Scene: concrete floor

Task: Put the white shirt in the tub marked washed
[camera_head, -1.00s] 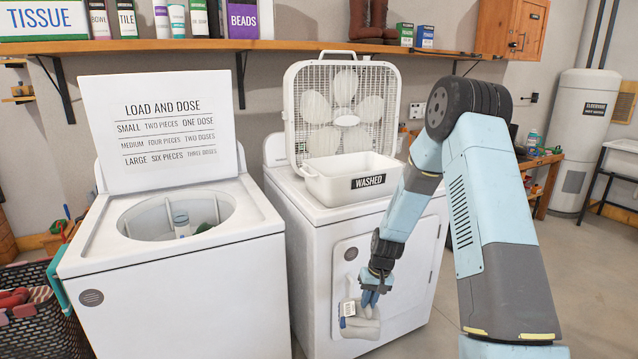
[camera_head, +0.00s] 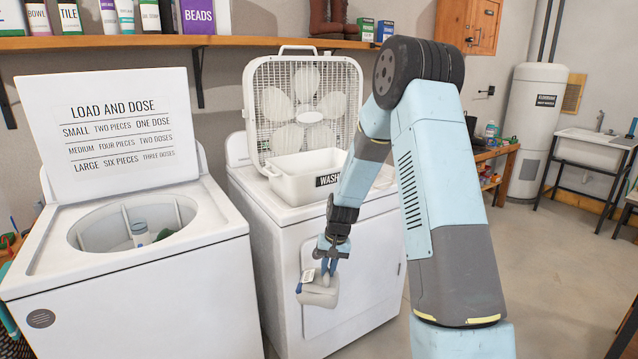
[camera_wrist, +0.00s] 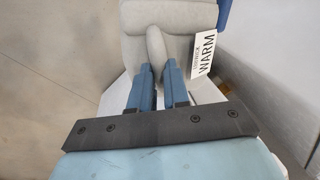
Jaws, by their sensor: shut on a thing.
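My gripper (camera_head: 327,266) is shut on a folded white-grey garment (camera_head: 320,291), which hangs in front of the dryer's door. In the wrist view the garment (camera_wrist: 140,17) bulges up between the two blue fingers (camera_wrist: 157,85). A white tag reading WARM (camera_wrist: 204,54) hangs at its right, and a bit of blue shows at the upper right corner. The white tub marked washed (camera_head: 296,185) stands on the dryer top, above and behind my gripper. My arm hides the end of its label. The part of its inside that shows looks empty.
The white dryer (camera_head: 340,250) has a box fan (camera_head: 305,105) behind the tub. At left stands an open washer (camera_head: 140,270) with a green item (camera_head: 163,234) and a pale post inside. A wooden shelf (camera_head: 150,41) runs above.

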